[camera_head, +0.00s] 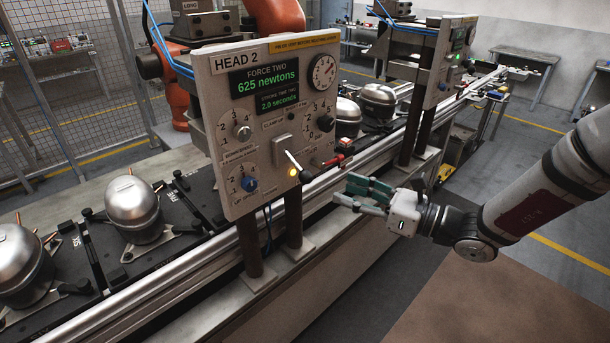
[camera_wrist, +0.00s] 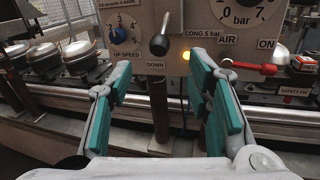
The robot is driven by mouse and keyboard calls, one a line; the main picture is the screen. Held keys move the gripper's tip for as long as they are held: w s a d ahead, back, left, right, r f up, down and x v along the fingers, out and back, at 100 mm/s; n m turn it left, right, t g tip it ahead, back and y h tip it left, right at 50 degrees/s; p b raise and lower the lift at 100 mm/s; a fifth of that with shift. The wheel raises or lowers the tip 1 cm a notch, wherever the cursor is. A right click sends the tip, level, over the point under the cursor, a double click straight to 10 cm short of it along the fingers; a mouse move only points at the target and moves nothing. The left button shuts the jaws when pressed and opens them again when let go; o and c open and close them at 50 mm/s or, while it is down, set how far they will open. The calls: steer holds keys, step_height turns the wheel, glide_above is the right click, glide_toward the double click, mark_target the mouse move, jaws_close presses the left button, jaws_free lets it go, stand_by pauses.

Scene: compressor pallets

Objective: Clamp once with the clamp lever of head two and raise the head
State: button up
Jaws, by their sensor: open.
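The head two panel (camera_head: 222,95) stands upright on dark posts; its display reads force two, 625 newtons, and 2.0 seconds. The clamp lever (camera_head: 294,160) sticks out low on the panel, its black knob (camera_head: 306,177) pointing down and outward. A yellow lamp (camera_head: 293,172) glows beside it. My gripper (camera_head: 348,193) is open and empty, to the right of the knob and apart from it. The part behind the panel is hidden.
A red air valve handle (camera_head: 338,160) projects right of the lever; it also shows in the wrist view (camera_wrist: 255,68). Metal compressors (camera_head: 133,208) sit on dark pallets along the conveyor rail (camera_head: 130,300). Another head panel (camera_head: 445,75) stands farther back. The floor at front right is clear.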

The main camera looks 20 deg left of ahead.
mark_target(305, 176)
steer(key=a, duration=0.3)
steer(key=w+a, duration=0.1)
steer(key=a, duration=0.3)
steer(key=a+p, duration=0.1)
steer(key=a, duration=0.3)
steer(key=shift+w, duration=0.2)
jaws_close()
